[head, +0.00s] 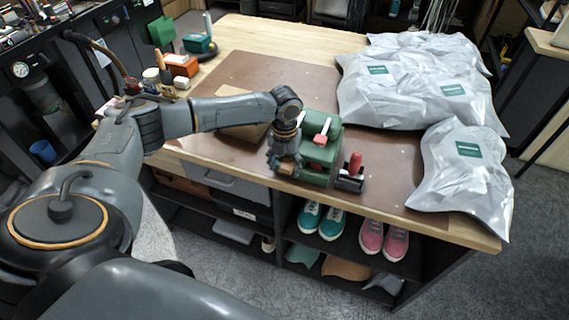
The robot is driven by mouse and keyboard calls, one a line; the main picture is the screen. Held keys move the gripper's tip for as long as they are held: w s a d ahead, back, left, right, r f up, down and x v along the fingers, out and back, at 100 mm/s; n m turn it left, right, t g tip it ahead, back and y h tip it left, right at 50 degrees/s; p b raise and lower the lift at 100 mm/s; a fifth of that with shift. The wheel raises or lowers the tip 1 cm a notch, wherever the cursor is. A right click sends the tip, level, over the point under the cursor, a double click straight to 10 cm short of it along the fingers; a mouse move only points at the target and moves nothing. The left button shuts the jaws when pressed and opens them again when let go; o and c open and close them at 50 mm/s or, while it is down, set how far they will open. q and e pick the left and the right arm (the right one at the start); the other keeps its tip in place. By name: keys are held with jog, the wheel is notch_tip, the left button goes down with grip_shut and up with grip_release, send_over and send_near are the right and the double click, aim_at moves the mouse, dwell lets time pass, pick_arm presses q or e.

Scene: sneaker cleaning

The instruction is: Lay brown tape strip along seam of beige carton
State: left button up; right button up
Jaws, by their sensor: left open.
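A beige carton (246,133) lies on the brown mat left of the table's middle. My left forearm crosses over it and hides much of it, including any seam. My left gripper (284,168) is open, pointing down near the front edge of the mat. It is right of the carton and close beside a green machine (322,152) with a red-topped lever. I cannot tell whether the fingers touch the machine. I cannot make out a brown tape strip. My right gripper is out of view.
A small black stand with a red handle (355,163) is right of the green machine. Grey mailer bags (420,85) fill the table's right side. Small boxes and bottles (180,66) stand at the left. The brown mat (260,70) is bare behind the carton. Sneakers (322,217) sit on the shelf below.

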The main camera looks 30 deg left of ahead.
pick_arm(q)
grip_shut()
jog(key=shift+s+d+r+p, duration=0.1)
jog(key=shift+s+d+p, duration=0.05)
jog(key=shift+s+p, duration=0.5)
jog(key=shift+s+d+r+p, duration=0.1)
jog(key=shift+s+d+p, duration=0.05)
jog(key=shift+s+p, duration=0.45)
jog(key=s+d+p, duration=0.1)
jog(key=s+p, duration=0.3)
jog(key=s, duration=0.3)
jog(key=shift+s+d, duration=0.15)
jog(key=shift+d, duration=0.25)
dwell(0.3)
notch_tip(320, 180, up, 8)
dwell(0.8)
jog(key=shift+f, duration=0.1)
